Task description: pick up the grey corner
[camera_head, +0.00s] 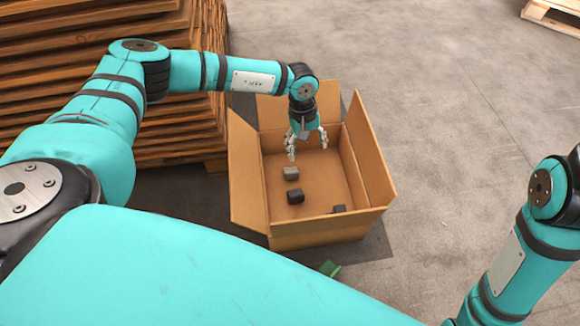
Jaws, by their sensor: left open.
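The grey corner (290,174) is a small light-grey block lying on the floor of an open cardboard box (320,230), toward its left side. My left gripper (307,150) points down into the box from the far side. Its fingers are spread open, with nothing between them. It appears above and slightly beyond the grey corner, apart from it. My right arm shows at the right edge, but its gripper is out of the picture.
A black block (295,196) lies in the box nearer than the grey corner. Another dark piece (339,209) sits by the near wall. A green piece (330,268) lies outside the box. Stacked wooden pallets (185,150) stand left; open floor lies right.

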